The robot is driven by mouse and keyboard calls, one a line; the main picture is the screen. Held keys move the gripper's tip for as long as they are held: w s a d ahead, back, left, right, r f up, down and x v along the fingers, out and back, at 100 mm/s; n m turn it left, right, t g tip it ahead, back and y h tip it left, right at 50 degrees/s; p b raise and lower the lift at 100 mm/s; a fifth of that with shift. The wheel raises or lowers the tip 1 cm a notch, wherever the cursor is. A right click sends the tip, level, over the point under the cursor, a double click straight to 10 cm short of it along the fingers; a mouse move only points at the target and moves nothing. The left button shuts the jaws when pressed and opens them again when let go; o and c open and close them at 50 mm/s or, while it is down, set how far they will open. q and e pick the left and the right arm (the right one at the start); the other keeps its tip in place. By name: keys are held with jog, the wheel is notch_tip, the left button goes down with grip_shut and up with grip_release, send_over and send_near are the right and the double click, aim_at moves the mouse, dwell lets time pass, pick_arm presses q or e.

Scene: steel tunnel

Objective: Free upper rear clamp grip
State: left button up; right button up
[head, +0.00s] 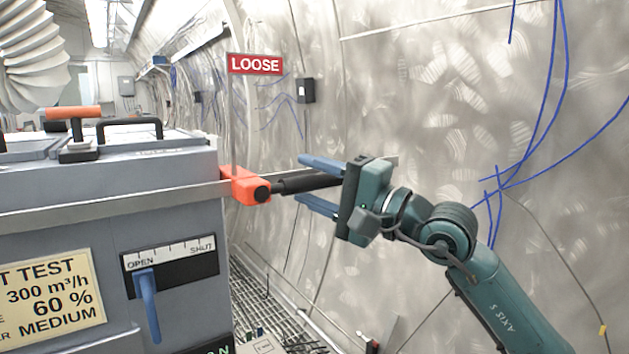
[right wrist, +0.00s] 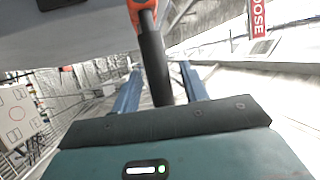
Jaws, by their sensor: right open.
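The orange clamp (head: 243,186) sits at the right end of the grey box's upper rim, with its black grip (head: 300,184) sticking out to the right. My right gripper (head: 303,178) is open, with one blue finger above the grip and one below it in the head view. In the right wrist view, the grip (right wrist: 154,65) runs between the two fingers with a gap on each side, and the orange clamp (right wrist: 141,14) shows at the top. The inner end of the grip is hidden at the palm. My left gripper is out of view.
The grey box (head: 180,227) fills the left, with a blue lever (head: 147,305) near OPEN on its front. An orange-topped handle (head: 73,112) and a black handle (head: 130,123) stand on top. A red LOOSE sign (head: 255,64) shows above the clamp. Curved steel wall lies behind.

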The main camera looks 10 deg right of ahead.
grip_shut()
